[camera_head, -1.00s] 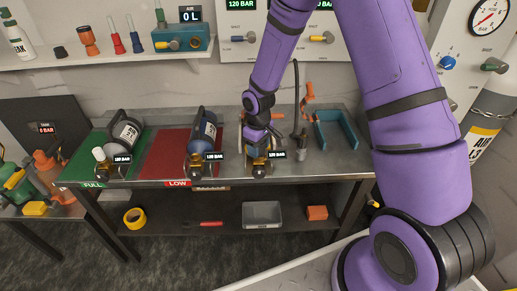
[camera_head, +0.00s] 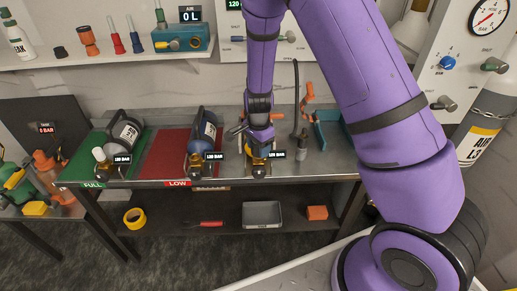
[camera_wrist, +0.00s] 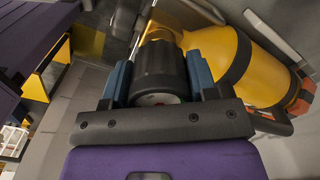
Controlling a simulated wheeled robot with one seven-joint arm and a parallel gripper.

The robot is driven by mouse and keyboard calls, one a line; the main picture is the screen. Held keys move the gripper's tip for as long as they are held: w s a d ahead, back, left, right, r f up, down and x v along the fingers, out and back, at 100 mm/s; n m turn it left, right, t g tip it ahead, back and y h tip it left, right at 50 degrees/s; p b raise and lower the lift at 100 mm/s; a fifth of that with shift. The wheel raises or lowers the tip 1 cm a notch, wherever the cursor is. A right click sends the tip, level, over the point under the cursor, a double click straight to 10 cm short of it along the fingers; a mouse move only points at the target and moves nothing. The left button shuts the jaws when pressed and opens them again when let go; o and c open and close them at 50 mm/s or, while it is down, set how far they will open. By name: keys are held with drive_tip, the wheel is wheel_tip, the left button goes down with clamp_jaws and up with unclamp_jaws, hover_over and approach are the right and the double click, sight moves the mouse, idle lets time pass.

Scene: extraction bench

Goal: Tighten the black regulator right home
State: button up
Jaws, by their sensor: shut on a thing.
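The black regulator (camera_wrist: 158,72) is a ribbed black cylinder in the wrist view, with a pale end face toward the camera. It sits at the neck of a lying yellow cylinder (camera_wrist: 228,55). My gripper (camera_wrist: 158,82) has one blue finger on each side of the regulator and is shut on it. In the head view my gripper (camera_head: 258,140) is at the middle of the bench and covers most of the regulator and cylinder. Whether the regulator is fully seated cannot be seen.
Other cylinders lie on the green mat (camera_head: 72,173) and red mat (camera_head: 165,168) to the left. A teal cradle (camera_head: 322,134) and an upright tool with an orange handle (camera_head: 308,92) stand close on the right. A grey tray (camera_head: 262,213) is on the lower shelf.

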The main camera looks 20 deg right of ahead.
drive_tip(key=o, duration=0.6)
drive_tip(key=shift+m, duration=0.7)
drive_tip(key=o, duration=0.4)
drive_tip(key=shift+n, duration=0.3)
drive_tip(key=n, duration=0.5)
drive_tip(key=shift+n, duration=0.3)
drive_tip(key=n, duration=0.6)
drive_tip(key=shift+n, duration=0.3)
drive_tip(key=n, duration=0.6)
drive_tip(key=shift+n, duration=0.3)
drive_tip(key=n, duration=0.7)
